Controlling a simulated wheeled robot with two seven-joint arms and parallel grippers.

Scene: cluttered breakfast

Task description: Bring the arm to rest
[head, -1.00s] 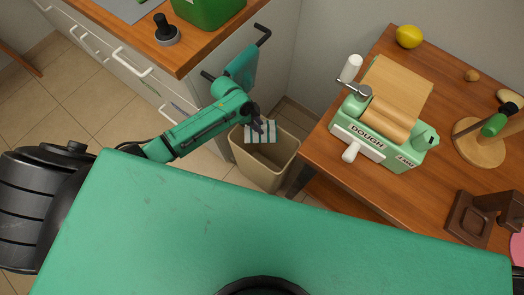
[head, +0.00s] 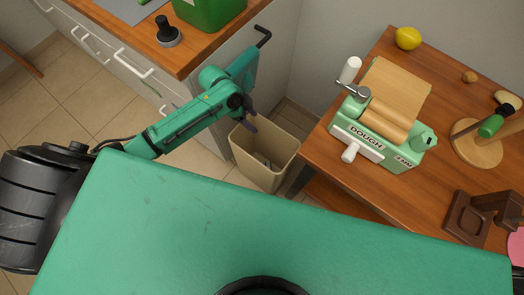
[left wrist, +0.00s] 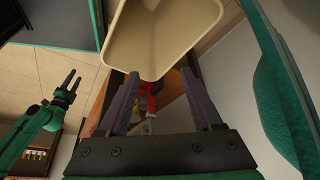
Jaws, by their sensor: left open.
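My left gripper (head: 250,118) is open and empty, beside and above the rim of a beige bin (head: 283,165). Its arm reaches in from the left of the head view. In the left wrist view, its two fingers (left wrist: 154,88) are spread apart, with the bin (left wrist: 150,45) just beyond them. A small greyish thing lies inside the bin in the head view; I cannot tell what it is. My right gripper (left wrist: 70,82) shows at the left of the left wrist view, its fingers apart. It is not in the head view.
A counter (head: 180,68) with drawers and a green container (head: 210,12) stands at the upper left. A wooden table (head: 320,165) on the right bears a dough machine (head: 375,140), a lemon (head: 408,38) and a round stand. Tiled floor is clear at left.

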